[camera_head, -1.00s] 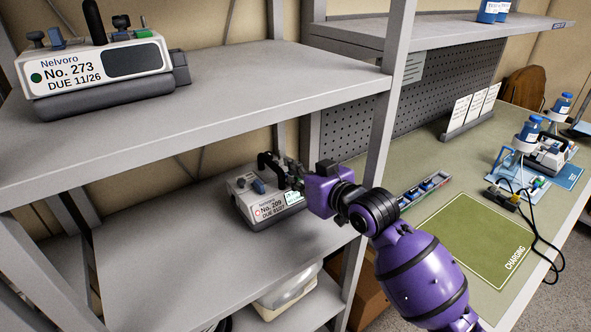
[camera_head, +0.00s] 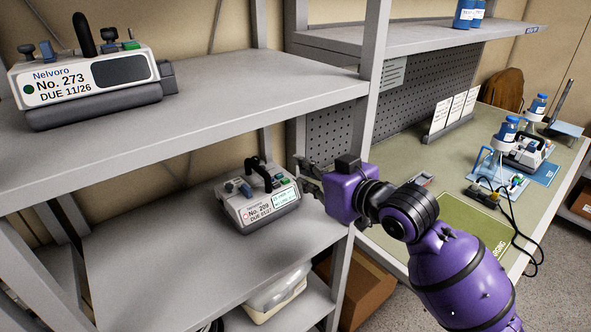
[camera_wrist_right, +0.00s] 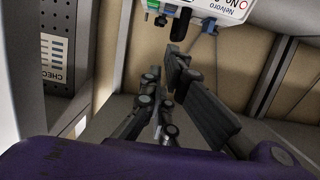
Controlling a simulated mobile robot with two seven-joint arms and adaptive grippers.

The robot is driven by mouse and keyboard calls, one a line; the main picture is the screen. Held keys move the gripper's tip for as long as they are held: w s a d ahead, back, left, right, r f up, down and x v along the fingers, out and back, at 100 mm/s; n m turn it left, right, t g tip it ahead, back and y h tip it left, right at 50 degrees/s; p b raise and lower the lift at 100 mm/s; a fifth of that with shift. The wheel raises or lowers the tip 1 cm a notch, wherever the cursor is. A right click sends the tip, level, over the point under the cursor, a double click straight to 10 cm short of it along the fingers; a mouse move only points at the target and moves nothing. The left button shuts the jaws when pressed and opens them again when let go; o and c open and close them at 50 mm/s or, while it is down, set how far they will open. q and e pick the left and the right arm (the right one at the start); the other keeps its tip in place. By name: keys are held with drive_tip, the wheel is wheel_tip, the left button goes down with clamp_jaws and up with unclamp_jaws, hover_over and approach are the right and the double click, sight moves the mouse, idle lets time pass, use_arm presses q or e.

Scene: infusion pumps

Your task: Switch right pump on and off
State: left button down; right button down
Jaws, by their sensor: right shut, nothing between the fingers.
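A pale grey pump labelled No. 209 (camera_head: 258,212) stands on the lower shelf. Its small screen is lit with green text, and knobs and a black handle rise from its top. Another pump, No. 273 (camera_head: 95,85), stands on the upper shelf with a dark screen and a green dot on its front. My right gripper (camera_head: 302,164) is shut and empty, just right of No. 209 and apart from it. In the right wrist view the closed fingers (camera_wrist_right: 166,95) point toward the upside-down No. 209 pump (camera_wrist_right: 222,8). My left gripper is not in view.
A shelf post (camera_head: 366,110) stands close behind my right gripper. The green bench (camera_head: 410,255) at right holds a third pump (camera_head: 527,152), blue-capped bottles and a black cable. A clear-lidded bin (camera_head: 278,290) sits below the lower shelf. The lower shelf's front (camera_head: 190,275) is clear.

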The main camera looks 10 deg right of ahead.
drive_tip(key=shift+s+d, duration=0.1)
drive_tip(key=shift+s, duration=0.15)
